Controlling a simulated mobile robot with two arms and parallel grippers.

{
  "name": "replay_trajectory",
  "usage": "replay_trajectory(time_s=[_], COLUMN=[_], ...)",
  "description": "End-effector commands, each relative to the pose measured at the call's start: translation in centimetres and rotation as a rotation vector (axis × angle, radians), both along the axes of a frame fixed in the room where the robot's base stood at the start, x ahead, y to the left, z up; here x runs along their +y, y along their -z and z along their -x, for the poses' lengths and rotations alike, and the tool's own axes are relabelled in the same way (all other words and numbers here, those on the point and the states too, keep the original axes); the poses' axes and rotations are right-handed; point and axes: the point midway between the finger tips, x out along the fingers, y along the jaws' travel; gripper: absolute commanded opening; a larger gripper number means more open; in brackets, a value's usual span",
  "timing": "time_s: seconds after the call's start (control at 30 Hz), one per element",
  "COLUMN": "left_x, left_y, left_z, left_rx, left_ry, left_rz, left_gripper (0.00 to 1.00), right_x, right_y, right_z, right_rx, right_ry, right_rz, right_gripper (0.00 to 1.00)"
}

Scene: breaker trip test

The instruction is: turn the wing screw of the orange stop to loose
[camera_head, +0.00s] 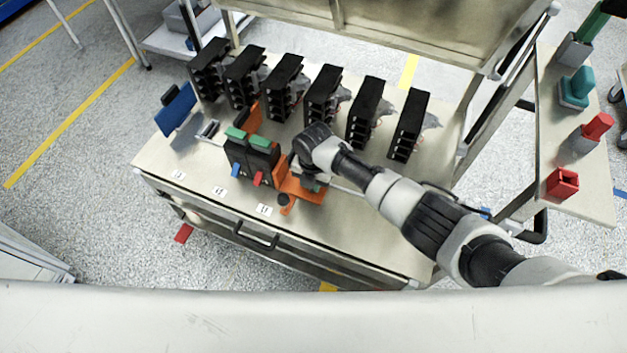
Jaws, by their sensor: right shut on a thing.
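The orange stop (301,191) is on the bench top, at the right end of the two black breakers (250,158) with green tops. A dark round knob (285,199) shows at its front end. My right gripper (309,181) points down over the stop and is shut, apparently on its wing screw. My wrist hides the fingertips and the screw, so how far the screw is turned cannot be seen. My left gripper is not in view.
Several black modules (322,92) stand in a row along the back of the bench (355,232). A blue block (176,110) is at the left. A side shelf at the right holds a teal part (576,87) and red parts (562,183). The bench front right is clear.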

Motion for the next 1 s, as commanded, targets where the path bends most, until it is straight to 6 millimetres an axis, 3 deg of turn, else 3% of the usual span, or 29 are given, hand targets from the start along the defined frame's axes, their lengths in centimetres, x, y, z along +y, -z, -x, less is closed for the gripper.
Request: replay_trajectory(time_s=[0.43,0.47,0.6,0.87,1.0], left_x=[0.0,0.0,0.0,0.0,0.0], left_y=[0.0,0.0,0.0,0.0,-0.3], left_z=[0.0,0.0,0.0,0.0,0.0], left_rx=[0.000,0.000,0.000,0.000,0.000], left_ry=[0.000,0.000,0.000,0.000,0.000], left_rz=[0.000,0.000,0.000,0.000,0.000], left_gripper=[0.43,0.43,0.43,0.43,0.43], right_x=[0.0,0.0,0.0,0.0,0.0], right_y=[0.0,0.0,0.0,-0.1,-1.1], right_z=[0.0,0.0,0.0,0.0,-0.1], right_rx=[0.001,0.000,0.000,0.000,-0.001], right_ry=[-0.013,-0.013,-0.012,-0.011,-0.010], right_rz=[0.000,0.000,0.000,0.000,-0.001], right_gripper=[0.00,0.18,0.39,0.40,0.40])
